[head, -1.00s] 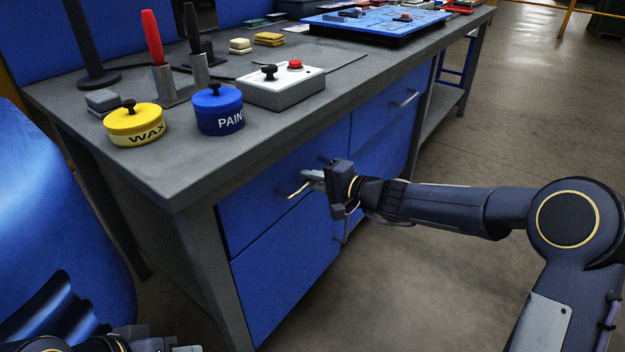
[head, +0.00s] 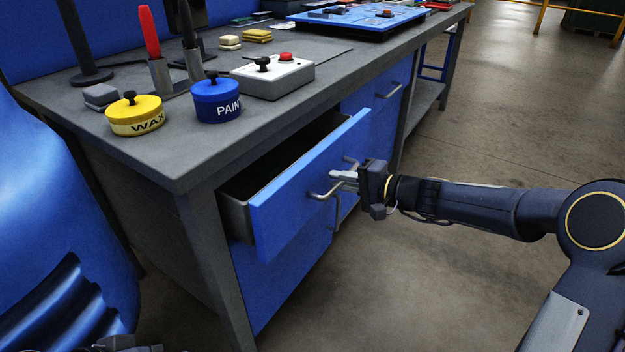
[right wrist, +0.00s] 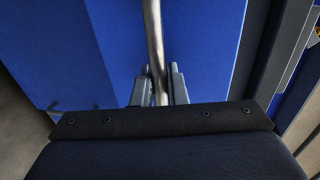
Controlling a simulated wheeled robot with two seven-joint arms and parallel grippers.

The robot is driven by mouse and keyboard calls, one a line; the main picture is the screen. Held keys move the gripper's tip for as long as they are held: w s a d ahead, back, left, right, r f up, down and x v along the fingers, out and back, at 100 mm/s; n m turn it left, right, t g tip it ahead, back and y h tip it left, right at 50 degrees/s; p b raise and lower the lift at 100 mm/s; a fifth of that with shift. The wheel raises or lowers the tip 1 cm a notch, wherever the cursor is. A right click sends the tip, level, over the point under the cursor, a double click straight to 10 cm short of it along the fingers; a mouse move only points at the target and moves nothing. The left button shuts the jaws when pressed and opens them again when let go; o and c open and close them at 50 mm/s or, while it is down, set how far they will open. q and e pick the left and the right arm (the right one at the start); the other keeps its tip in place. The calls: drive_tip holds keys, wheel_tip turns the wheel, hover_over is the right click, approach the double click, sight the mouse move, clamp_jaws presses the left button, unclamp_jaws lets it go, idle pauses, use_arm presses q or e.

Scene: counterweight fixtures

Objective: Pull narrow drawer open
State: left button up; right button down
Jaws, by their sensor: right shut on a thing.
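The blue drawer (head: 285,205) under the near end of the workbench stands partly out, with a gap showing its dark inside and grey side wall. Its metal bar handle (head: 319,196) is on the front. My right gripper (head: 342,179) is shut on this handle. In the right wrist view the handle bar (right wrist: 153,35) runs between the two fingers (right wrist: 157,88), with the blue drawer front behind it. Only a dark sliver of my left arm's end shows at the bottom left edge of the head view, and its jaws cannot be made out.
The grey workbench (head: 215,140) carries a yellow WAX tin (head: 135,117), a blue PAINT tin (head: 216,105) and a grey control box (head: 275,78) with a red button. Another blue drawer (head: 372,105) to the right is shut. The floor in front is clear.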

drive_tip(key=f+b+v, duration=0.1)
drive_tip(key=f+v, duration=0.1)
drive_tip(key=v, duration=0.8)
drive_tip(key=f+b+v, duration=0.2)
drive_tip(key=v, duration=0.9)
drive_tip(key=shift+s+d+f, duration=0.25)
drive_tip(key=shift+s+d, duration=0.25)
drive_tip(key=shift+d, duration=0.1)
drive_tip(key=c, duration=1.6)
unclamp_jaws()
drive_tip(key=shift+o, duration=0.2)
drive_tip(key=p+v, duration=0.1)
drive_tip(key=v, duration=0.7)
drive_tip(key=shift+p, duration=0.4)
drive_tip(key=shift+w, duration=0.1)
